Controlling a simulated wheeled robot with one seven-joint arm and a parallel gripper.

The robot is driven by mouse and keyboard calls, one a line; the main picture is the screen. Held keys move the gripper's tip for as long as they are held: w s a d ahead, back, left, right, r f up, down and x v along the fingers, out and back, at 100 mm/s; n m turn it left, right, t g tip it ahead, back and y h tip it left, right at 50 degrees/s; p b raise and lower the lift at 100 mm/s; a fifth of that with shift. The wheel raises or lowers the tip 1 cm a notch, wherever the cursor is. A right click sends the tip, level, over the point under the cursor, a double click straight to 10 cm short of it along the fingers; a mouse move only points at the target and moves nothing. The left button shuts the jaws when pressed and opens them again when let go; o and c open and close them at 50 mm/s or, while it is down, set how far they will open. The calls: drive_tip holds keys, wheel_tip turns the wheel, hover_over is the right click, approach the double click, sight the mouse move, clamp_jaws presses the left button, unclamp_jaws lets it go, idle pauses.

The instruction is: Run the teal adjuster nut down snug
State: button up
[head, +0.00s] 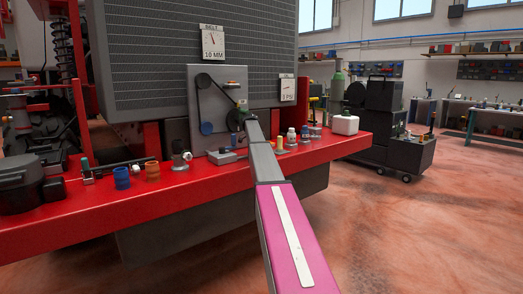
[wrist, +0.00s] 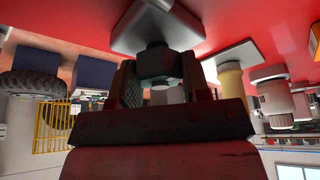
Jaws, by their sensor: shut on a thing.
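My gripper (wrist: 160,72) is shut on the dark teal adjuster nut (wrist: 153,64), with one finger on each side of it. The nut sits on a grey block (wrist: 150,22) against the red surface, which appears at the top of the wrist view. In the head view my gripper (head: 242,113) is at the lower right of the grey panel (head: 197,123), by the black belt (head: 219,96). There the gripper and arm largely hide the nut. The belt gauge (head: 212,41) hangs above, labelled 10 MM, with its needle near upright.
The red bench (head: 110,204) holds a blue part (head: 122,178), an orange part (head: 152,171), a grey fitting (head: 181,157) and several small items right of my arm. A white container (head: 345,124) stands at the right end. Open floor lies at right.

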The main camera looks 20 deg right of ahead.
drive_tip(key=shift+w+r+m, duration=0.15)
drive_tip(key=shift+m, duration=0.55)
drive_tip(key=o, duration=0.9)
drive_tip(key=shift+o, duration=0.2)
wheel_tip(320, 180, up, 4)
drive_tip(key=shift+r, duration=0.2)
drive_tip(key=s+a+r, duration=0.3)
drive_tip(key=a+r, duration=0.3)
drive_tip(key=a, duration=0.5)
drive_tip(key=shift+a+r, duration=0.2)
drive_tip(key=shift+r, duration=0.05)
drive_tip(key=shift+s, duration=0.1)
